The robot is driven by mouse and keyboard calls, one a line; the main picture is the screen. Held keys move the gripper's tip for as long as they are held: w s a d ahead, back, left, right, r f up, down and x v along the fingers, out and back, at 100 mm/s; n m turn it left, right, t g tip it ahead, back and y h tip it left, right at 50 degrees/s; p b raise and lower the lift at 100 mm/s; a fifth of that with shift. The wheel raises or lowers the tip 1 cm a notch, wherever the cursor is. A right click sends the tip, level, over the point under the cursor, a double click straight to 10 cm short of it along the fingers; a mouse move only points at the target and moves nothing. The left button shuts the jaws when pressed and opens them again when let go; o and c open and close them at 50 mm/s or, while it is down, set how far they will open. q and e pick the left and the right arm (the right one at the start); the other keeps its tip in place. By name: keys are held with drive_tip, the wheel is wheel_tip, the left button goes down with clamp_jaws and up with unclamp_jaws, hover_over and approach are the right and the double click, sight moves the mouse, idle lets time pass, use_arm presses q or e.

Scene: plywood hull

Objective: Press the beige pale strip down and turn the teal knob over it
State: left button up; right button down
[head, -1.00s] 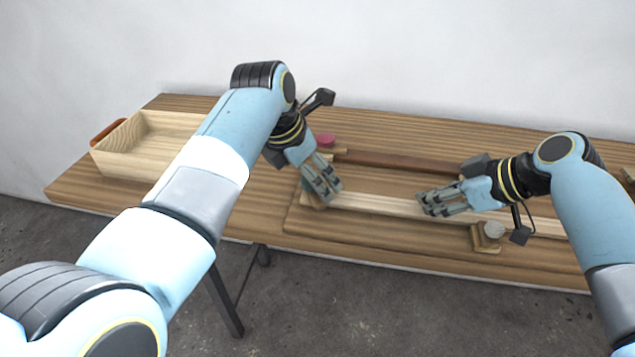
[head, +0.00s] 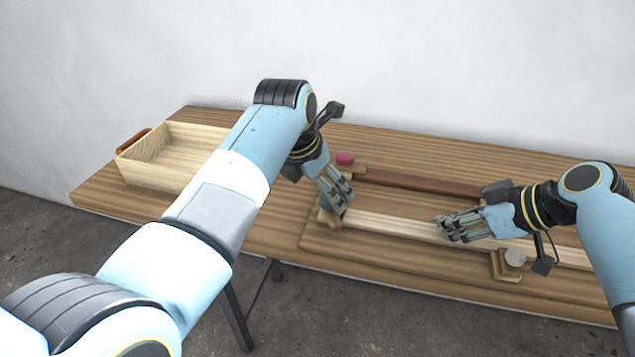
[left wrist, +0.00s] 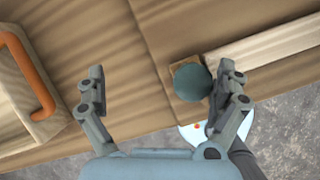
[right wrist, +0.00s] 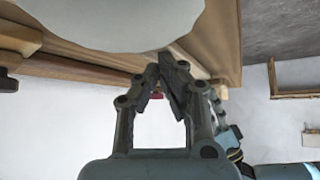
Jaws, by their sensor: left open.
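The beige pale strip (head: 385,224) lies along the board on the table in the head view. Its left end also shows in the left wrist view (left wrist: 265,47). The round teal knob (left wrist: 192,82) sits on a small wooden block beside that end; my left gripper mostly hides it in the head view. My left gripper (head: 342,202) is open above the knob. In the left wrist view, the knob appears between the fingers, close to the right one. My right gripper (head: 439,231) has its fingertips together at the strip's middle; I cannot tell whether it touches the strip.
A grey knob (head: 515,257) on a wooden block stands at the strip's near side, right of my right gripper. A red knob (head: 345,158) and a dark brown strip (head: 420,184) lie behind. An open wooden box (head: 165,172) is at the table's left.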

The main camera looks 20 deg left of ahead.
sight(332, 209)
use_arm(q)
drive_tip(key=d, duration=0.1)
drive_tip(key=s+d+f+m+h, duration=0.1)
drive_tip(key=d, duration=0.1)
drive_tip(key=d+f+m+g, duration=0.1)
drive_tip(key=shift+s+d+f+h, duration=0.1)
drive_tip(key=shift+s+d+h, duration=0.2)
drive_tip(key=shift+s, duration=0.1)
drive_tip(key=shift+s+d, duration=0.15)
drive_tip(key=shift+s, duration=0.1)
drive_tip(key=shift+w+m+h, duration=0.3)
drive_tip(key=shift+m, duration=0.7)
drive_tip(key=shift+c, duration=0.8)
drive_tip(key=shift+o, duration=0.8)
drive_tip(key=shift+w+d+m+g, duration=0.15)
drive_tip(key=shift+m+g, duration=0.25)
drive_tip(key=shift+m, duration=0.1)
drive_tip(key=shift+a+r+m+h, duration=0.2)
drive_tip(key=shift+m+h, duration=0.1)
drive_tip(key=shift+m, duration=0.5)
drive_tip(key=shift+m+g, duration=0.4)
drive_tip(key=shift+m, duration=0.2)
